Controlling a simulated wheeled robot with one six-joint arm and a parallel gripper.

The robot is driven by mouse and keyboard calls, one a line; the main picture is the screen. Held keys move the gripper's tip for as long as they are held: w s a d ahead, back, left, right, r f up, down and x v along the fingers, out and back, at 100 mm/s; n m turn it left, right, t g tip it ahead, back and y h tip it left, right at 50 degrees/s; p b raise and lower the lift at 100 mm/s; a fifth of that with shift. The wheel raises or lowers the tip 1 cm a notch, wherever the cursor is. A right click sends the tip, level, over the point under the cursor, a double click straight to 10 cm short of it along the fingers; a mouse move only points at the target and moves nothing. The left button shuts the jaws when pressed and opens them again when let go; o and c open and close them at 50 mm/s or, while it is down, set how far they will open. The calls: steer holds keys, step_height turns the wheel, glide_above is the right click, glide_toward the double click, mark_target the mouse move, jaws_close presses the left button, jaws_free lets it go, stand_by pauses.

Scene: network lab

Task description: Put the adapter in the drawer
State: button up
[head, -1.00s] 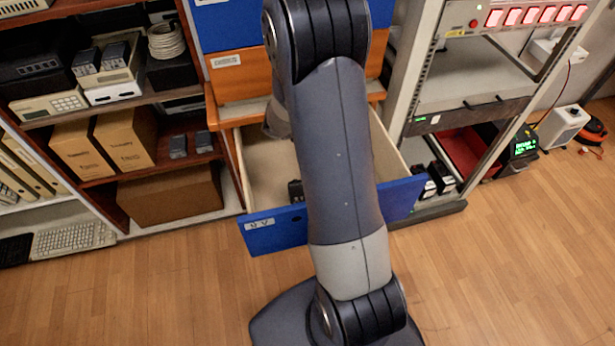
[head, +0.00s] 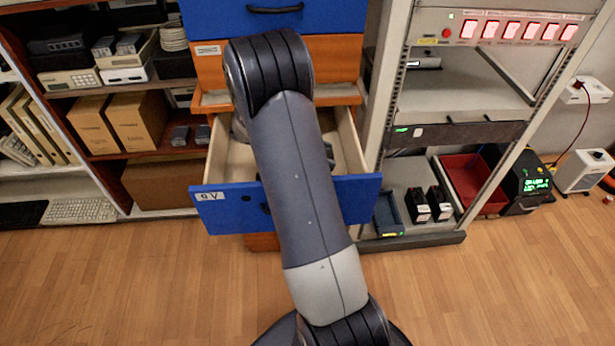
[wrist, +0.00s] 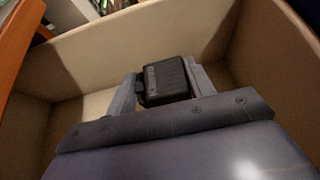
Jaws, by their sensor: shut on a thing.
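The drawer (head: 225,205) stands open below the orange cabinet, with a blue front and pale wooden sides. In the wrist view its pale inner walls (wrist: 75,58) surround my gripper. The adapter (wrist: 166,80) is a small black block with ribbed sides. My gripper (wrist: 160,84) is shut on it, one grey finger on each side, and holds it within the drawer's walls. I cannot tell whether the adapter touches the drawer floor. In the head view my arm crosses the drawer and hides the adapter and most of the gripper.
A rack stands right of the drawer, with a red tray (head: 470,185), black boxes (head: 428,204) and a small blue-grey bin (head: 389,214) low down. A shelf with cardboard boxes (head: 115,125) stands left. The wooden floor (head: 130,285) in front is clear.

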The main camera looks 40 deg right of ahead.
steer(key=shift+f+b, duration=0.45)
steer(key=shift+f, duration=2.85)
steer(key=shift+f, duration=0.1)
steer(key=o, duration=1.3)
steer(key=shift+c, duration=0.2)
steer(key=shift+w+a+r, duration=0.1)
steer(key=shift+r, duration=0.1)
steer(key=p+v, duration=0.1)
steer(key=v, duration=1)
steer(key=shift+w+a, duration=0.2)
steer(key=shift+a, duration=0.15)
